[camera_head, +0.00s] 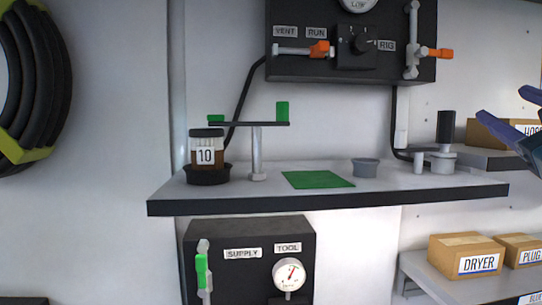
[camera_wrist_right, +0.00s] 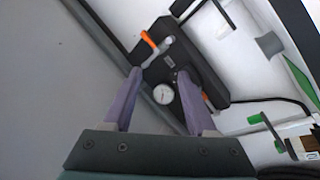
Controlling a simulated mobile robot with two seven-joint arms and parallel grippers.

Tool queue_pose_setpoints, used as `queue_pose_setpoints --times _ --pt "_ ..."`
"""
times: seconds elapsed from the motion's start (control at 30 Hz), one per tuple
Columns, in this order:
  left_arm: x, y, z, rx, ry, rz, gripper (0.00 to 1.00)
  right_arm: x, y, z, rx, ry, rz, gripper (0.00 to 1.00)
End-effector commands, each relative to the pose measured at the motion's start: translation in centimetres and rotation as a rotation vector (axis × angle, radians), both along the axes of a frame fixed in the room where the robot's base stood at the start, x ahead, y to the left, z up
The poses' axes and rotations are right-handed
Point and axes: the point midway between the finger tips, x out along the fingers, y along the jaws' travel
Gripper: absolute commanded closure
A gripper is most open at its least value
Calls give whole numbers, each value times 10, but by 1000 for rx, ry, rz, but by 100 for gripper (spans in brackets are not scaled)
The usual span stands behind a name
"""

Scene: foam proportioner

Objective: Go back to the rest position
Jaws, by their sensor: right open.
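My right gripper (camera_head: 530,118) shows at the right edge of the head view, its blue fingers apart and nothing between them. In the right wrist view its two purple fingers (camera_wrist_right: 160,100) are spread wide, with the black valve panel and its gauge seen behind them. A jar labelled 10 (camera_head: 206,150) stands upright in a dark round holder (camera_head: 208,177) on the grey shelf (camera_head: 420,186), apart from the gripper. My left gripper is not in either view.
A black panel (camera_head: 290,62) with orange-handled valves hangs above the shelf. A post with a green-tipped crossbar (camera_head: 256,150), a green mat (camera_head: 318,180) and a grey cup (camera_head: 365,168) are on the shelf. Boxes (camera_head: 466,256) sit at lower right. A coiled hose (camera_head: 32,80) hangs at left.

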Motion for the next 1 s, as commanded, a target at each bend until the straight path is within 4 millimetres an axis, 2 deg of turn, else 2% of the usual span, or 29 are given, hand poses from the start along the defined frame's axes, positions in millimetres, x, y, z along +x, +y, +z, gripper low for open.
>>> queue_pose_setpoints --times 0.03,0.1,0.17,0.2,0.27,0.3,0.4,0.5,0.63,0.73,1.0 --pt "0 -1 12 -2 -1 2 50 -15 0 -36 114 129 -42 43" --pt "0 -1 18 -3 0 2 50 -39 1 -90 243 320 -98 43" --pt "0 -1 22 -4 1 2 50 -66 8 -132 333 489 -130 43" --pt "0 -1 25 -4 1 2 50 -86 16 -158 384 606 -145 43" --pt "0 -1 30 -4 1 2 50 -120 31 -192 452 780 -154 43" --pt "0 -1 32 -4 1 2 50 -143 42 -211 490 891 -152 43" --pt "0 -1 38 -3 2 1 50 -200 71 -243 560 1141 -130 43" --pt "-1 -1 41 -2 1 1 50 -245 95 -258 602 1327 -92 43" --pt "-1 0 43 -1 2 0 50 -279 113 -264 626 1463 -52 43" --pt "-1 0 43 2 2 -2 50 -289 118 -265 632 1499 -41 43" --pt "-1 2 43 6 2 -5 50 -289 118 -266 631 1500 -40 43"
